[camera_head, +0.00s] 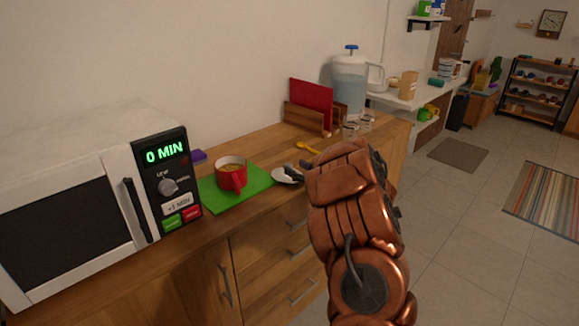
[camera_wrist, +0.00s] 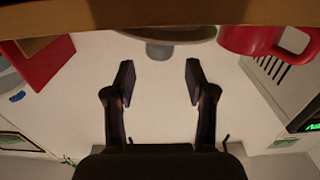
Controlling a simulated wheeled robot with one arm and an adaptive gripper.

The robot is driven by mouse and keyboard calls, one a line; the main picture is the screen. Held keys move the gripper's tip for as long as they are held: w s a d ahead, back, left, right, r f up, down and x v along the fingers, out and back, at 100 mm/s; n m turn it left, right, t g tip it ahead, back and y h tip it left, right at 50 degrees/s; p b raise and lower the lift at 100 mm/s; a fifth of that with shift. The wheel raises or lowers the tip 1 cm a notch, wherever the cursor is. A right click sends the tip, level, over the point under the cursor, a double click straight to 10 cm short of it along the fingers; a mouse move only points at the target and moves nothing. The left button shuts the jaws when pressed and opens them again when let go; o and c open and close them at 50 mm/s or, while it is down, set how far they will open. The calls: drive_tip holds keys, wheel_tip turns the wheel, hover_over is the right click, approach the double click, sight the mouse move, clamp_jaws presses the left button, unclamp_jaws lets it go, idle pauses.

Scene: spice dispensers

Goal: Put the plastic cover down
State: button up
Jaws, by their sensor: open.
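The plastic cover, a pale round lid (camera_head: 284,176) with a grey knob, lies on the counter at the right edge of the green mat (camera_head: 240,195). In the wrist view, which appears upside down, the cover (camera_wrist: 180,33) shows at the top, its knob pointing away from the wood and toward the gap between my fingers. My gripper (camera_head: 299,170) is just beside the cover in the head view. In the wrist view my gripper (camera_wrist: 159,80) has its fingers apart with nothing between them. The far side of the cover is hidden.
A red mug (camera_head: 232,176) with brown contents stands on the green mat, close left of the cover. The microwave (camera_head: 95,195) reads 0 MIN. A yellow spoon (camera_head: 307,148), small glasses (camera_head: 350,129), a red board (camera_head: 311,103) and a water dispenser (camera_head: 349,83) are farther back.

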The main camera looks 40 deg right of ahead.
drive_tip(key=s, duration=0.7)
drive_tip(key=shift+s, duration=0.35)
drive_tip(key=shift+a, duration=0.1)
